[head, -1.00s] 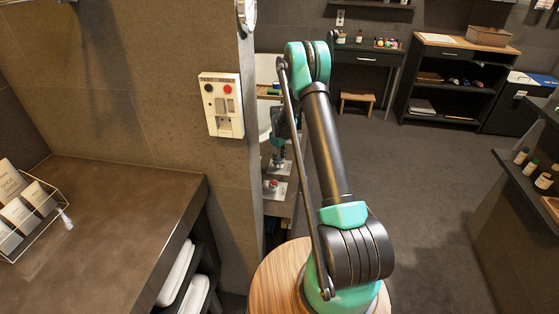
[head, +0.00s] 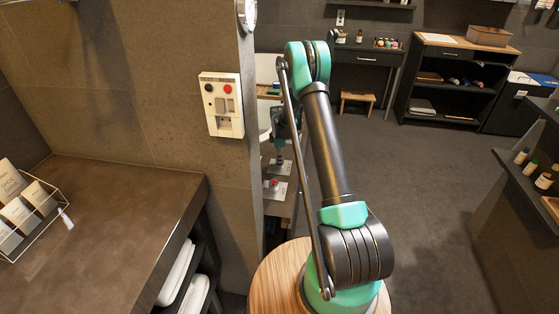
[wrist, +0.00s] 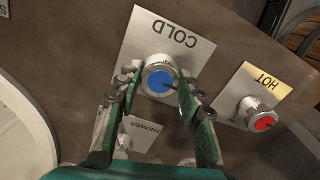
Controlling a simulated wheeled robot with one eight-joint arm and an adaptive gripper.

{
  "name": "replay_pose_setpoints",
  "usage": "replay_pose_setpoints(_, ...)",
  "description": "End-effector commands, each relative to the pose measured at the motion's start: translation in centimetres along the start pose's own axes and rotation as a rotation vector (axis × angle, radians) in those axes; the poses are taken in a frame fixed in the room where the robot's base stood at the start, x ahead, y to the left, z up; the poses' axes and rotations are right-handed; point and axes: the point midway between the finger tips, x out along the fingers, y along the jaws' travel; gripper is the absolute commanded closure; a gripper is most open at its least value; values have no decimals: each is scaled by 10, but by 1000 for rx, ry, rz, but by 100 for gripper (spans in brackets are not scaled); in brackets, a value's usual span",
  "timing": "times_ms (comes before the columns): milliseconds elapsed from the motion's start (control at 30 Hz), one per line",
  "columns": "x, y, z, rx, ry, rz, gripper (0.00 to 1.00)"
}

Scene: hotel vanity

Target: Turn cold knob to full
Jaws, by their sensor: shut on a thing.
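The cold knob (wrist: 160,80) has a blue cap with a dark mark and a pale metal body. It stands on a white plate (wrist: 190,52) lettered COLD, which reads upside down in the wrist view. My gripper (wrist: 157,84) has one finger on each side of the knob and is shut on it. In the head view my gripper (head: 279,150) is small, beyond the wall edge and partly hidden by my arm. The cold plate (head: 283,167) shows just below it there, with the knob itself not clear.
A red-capped hot knob (wrist: 262,121) on a HOT plate is to the right in the wrist view. A SHOWER plate (wrist: 141,132) lies close below my fingers. A white basin edge (wrist: 25,140) is at left. In the head view, a wall (head: 215,160) stands left of my arm.

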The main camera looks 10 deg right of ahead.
Motion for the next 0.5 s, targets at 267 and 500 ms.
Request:
replay_pose_setpoints(267,0,0,0,-12,0,1,92)
replay_pose_setpoints(500,0,0,0,-11,0,1,58)
